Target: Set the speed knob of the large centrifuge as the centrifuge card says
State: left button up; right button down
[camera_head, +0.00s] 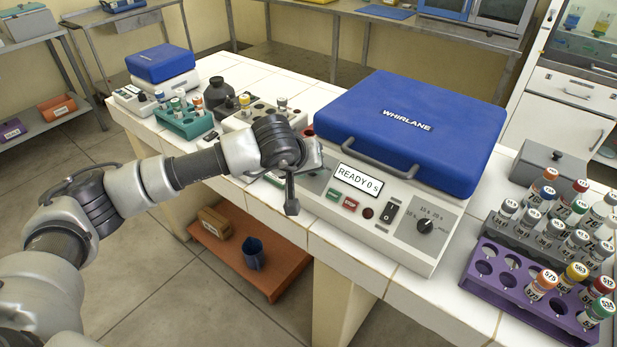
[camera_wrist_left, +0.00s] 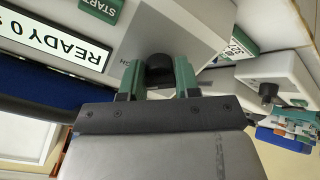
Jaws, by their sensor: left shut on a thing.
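The large centrifuge (camera_head: 400,200) has a closed blue lid (camera_head: 405,125) marked WHIRLANE, and its display (camera_head: 358,180) reads "READY 0 S". My left gripper (camera_head: 316,163) is at the left end of its sloped front panel. In the left wrist view, the green fingertips (camera_wrist_left: 158,82) are on both sides of a black knob (camera_wrist_left: 160,68) on a grey plate, shut on it. The knob's pointer and scale are mostly hidden. A white and green card (camera_wrist_left: 240,42) is beyond the panel, largely covered and unreadable. My right gripper is not in view.
Another dark knob (camera_head: 425,225) with second marks, a black switch (camera_head: 389,211) and green and red buttons sit along the panel. A purple rack (camera_head: 520,300) of capped tubes stands right. A small centrifuge (camera_head: 162,65) and a green rack (camera_head: 185,122) stand left.

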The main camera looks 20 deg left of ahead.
pick_arm(q)
jog(key=shift+m+b, duration=0.65)
jog(key=shift+m, duration=0.15)
jog(key=o, duration=0.9)
jog(key=b+v, duration=0.1)
jog(key=v, duration=0.9)
jog(key=shift+s+r, duration=0.25)
jog(key=shift+s, duration=0.1)
